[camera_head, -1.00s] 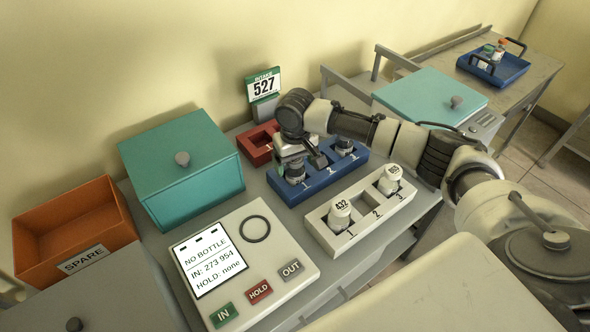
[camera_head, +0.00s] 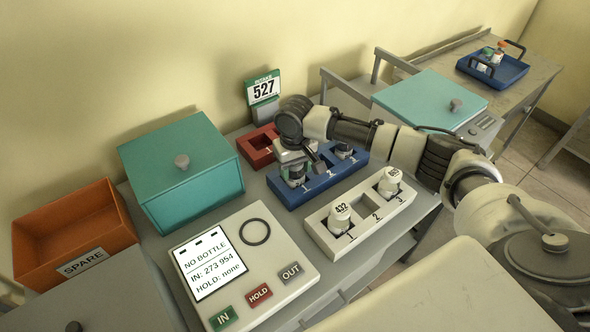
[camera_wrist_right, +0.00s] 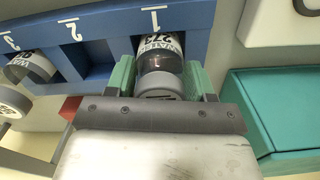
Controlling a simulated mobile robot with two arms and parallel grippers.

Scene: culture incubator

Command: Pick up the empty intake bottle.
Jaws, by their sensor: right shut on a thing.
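My right gripper (camera_head: 293,168) is over slot 1 of the blue rack (camera_head: 318,186). Its green fingers (camera_wrist_right: 160,84) are shut on a bottle (camera_wrist_right: 161,66) in the right wrist view, one on each side. This bottle has a grey cap, a dark see-through band and a white label with partly hidden lettering. It is still at slot 1. Whether it is empty is not clear. A similar bottle (camera_head: 343,151) stands in slot 3, and it also shows in the right wrist view (camera_wrist_right: 32,68). Slot 2 is empty. My left gripper is not in view.
A white rack (camera_head: 357,231) in front holds bottle 432 (camera_head: 340,217) in slot 1 and another white bottle (camera_head: 389,182) in slot 3. A red rack (camera_head: 250,151) and a 527 sign (camera_head: 263,88) stand behind. A teal box (camera_head: 184,173) is left.

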